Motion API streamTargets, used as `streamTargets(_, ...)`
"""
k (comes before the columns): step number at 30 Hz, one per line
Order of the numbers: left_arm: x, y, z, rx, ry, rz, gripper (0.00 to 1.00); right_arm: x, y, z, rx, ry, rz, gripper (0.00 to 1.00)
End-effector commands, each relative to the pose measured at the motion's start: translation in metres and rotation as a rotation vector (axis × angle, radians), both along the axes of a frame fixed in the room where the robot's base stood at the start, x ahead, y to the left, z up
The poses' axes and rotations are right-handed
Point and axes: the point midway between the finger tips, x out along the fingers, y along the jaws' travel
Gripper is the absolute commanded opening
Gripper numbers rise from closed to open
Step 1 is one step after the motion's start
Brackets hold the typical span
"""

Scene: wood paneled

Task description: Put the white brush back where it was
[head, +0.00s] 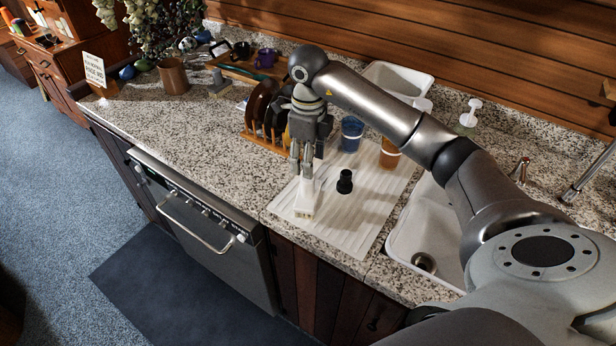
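My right gripper (302,172) comes in from the right and points down over the pale drying mat (325,238). Its fingers are close together around the top of the white brush (305,199), so it looks shut on it. The brush is at the mat's left part, its lower end at or just above the surface; I cannot tell if it touches. The fingers hide its upper end. My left gripper is not in view.
A small black item (345,182) stands on the mat, close right of the brush. A blue cup (352,133) and a brown cup (390,153) stand behind. A wooden plate rack (262,142) is left of the mat, and the sink (425,225) is right. The counter's left side is largely clear.

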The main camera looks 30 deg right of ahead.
Motion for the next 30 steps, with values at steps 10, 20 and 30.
streamTargets(10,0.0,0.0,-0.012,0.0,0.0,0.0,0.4,0.0,-0.001,0.043,-0.001,-0.002,0.0,0.51)
streamTargets(20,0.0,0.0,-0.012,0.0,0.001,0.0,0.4,0.0,0.0,0.048,0.0,0.001,0.0,0.51)
streamTargets(30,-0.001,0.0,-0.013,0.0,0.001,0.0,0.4,0.0,0.0,0.048,0.0,0.001,0.0,0.51)
